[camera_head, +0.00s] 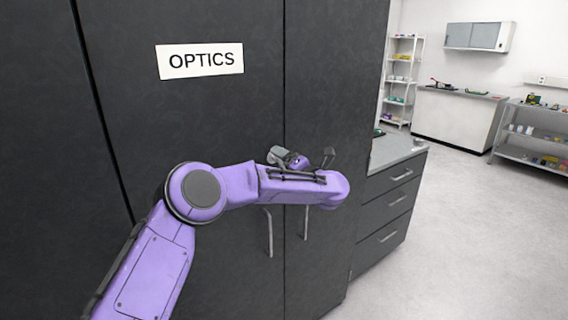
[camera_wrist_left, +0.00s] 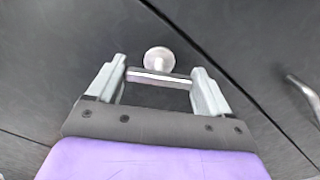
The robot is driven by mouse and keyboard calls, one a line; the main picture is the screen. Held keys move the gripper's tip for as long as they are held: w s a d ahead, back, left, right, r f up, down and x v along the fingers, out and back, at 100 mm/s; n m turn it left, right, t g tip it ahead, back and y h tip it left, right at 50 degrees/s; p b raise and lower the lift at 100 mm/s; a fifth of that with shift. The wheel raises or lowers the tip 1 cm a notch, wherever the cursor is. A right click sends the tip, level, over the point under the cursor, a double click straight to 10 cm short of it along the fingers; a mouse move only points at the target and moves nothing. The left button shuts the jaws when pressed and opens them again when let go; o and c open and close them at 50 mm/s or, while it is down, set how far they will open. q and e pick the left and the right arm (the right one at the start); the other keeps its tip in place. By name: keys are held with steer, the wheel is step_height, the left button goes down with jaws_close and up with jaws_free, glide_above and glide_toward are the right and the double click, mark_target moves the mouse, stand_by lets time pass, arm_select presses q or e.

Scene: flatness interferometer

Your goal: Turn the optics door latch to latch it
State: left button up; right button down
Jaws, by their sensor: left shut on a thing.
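The optics door latch (camera_wrist_left: 158,59) shows in the left wrist view as a round metal hub with a short bar just below it, on the dark cabinet front. My left gripper (camera_wrist_left: 160,73) is shut on the latch bar, one grey finger at each end of it. The bar lies roughly crosswise in that view. In the head view, my purple left forearm and wrist hide the latch and most of the gripper. The dark optics cabinet (camera_head: 235,115) carries a white OPTICS sign (camera_head: 200,61), and its doors look closed. My right gripper is not in view.
Two vertical door handles, left (camera_head: 268,232) and right (camera_head: 305,222), hang below my forearm. A drawer unit (camera_head: 390,205) with a grey top stands to the right of the cabinet. Open floor (camera_head: 450,240) lies farther right, with shelves and a counter behind.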

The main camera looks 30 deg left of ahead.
arm_select(q)
steer(key=m+p, duration=0.1)
steer(key=m, duration=0.4)
steer(key=shift+f, duration=0.1)
stand_by(0.4)
steer(key=o, duration=1)
steer(key=shift+w, duration=0.1)
steer(key=shift+c, duration=0.2)
steer(key=shift+d+f, duration=0.1)
steer(key=shift+d, duration=0.05)
steer(key=b+v, duration=0.3)
steer(key=v, duration=0.7)
steer(key=shift+d+b, duration=0.2)
steer(key=shift+b, duration=0.2)
